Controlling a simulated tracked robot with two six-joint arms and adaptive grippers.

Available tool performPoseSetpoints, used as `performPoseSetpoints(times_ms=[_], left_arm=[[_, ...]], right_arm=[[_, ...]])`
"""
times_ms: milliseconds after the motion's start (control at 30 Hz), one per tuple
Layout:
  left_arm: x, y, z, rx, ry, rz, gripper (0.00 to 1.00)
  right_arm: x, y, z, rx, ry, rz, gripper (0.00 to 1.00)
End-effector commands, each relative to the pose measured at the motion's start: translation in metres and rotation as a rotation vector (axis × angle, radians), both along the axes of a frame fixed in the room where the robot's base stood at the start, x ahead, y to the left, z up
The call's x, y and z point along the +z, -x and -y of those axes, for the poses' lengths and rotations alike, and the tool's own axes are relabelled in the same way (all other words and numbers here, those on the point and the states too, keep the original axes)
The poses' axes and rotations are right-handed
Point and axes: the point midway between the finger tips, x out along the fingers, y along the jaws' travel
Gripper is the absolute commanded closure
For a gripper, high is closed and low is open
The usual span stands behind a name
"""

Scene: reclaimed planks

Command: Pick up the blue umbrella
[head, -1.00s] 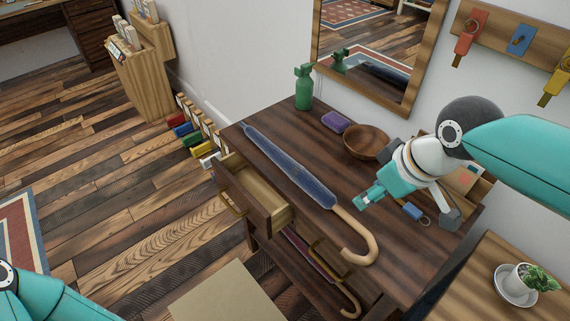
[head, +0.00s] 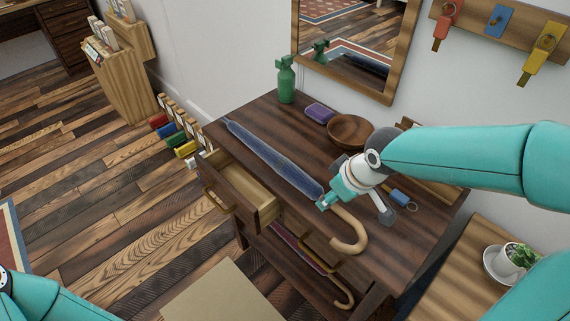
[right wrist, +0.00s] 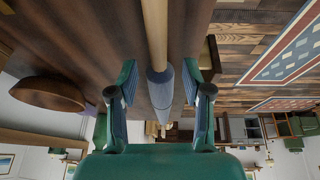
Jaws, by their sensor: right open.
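The blue umbrella (head: 275,160) lies across the dark wooden dresser top, its curved wooden handle (head: 352,236) toward the front right. My right gripper (head: 324,203) is at the place where the blue canopy meets the wooden shaft. In the right wrist view the umbrella (right wrist: 160,88) runs between the two fingers of my right gripper (right wrist: 158,95), which are open with a gap on each side. My left gripper is out of view; only part of my left arm shows at the lower left.
A wooden bowl (head: 350,131), a purple block-shaped item (head: 320,113), a green spray bottle (head: 286,82) and a blue tag (head: 400,197) are on the dresser (head: 262,108). An open drawer (head: 239,188) juts from its front. A second umbrella (head: 300,250) lies below. A potted plant (head: 521,255) stands at right.

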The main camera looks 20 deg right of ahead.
Motion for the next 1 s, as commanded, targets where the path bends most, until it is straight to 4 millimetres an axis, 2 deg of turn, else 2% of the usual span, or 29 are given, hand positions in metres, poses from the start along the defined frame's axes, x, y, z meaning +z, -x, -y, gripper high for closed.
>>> performPoseSetpoints(times_ms=[200,467,500,800,1000], left_arm=[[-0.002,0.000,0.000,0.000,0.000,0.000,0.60],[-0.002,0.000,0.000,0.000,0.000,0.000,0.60],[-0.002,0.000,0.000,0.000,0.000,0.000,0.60],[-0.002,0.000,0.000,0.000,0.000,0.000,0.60],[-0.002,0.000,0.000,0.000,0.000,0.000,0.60]], right_arm=[[-0.026,-0.014,-0.002,0.001,0.001,-0.002,0.50],[-0.029,-0.016,-0.002,0.001,0.000,0.000,0.50],[-0.029,-0.016,-0.002,0.001,0.000,0.000,0.52],[-0.028,-0.016,-0.003,0.001,0.000,0.000,1.00],[-0.027,-0.017,-0.002,0.001,0.000,0.003,1.00]])
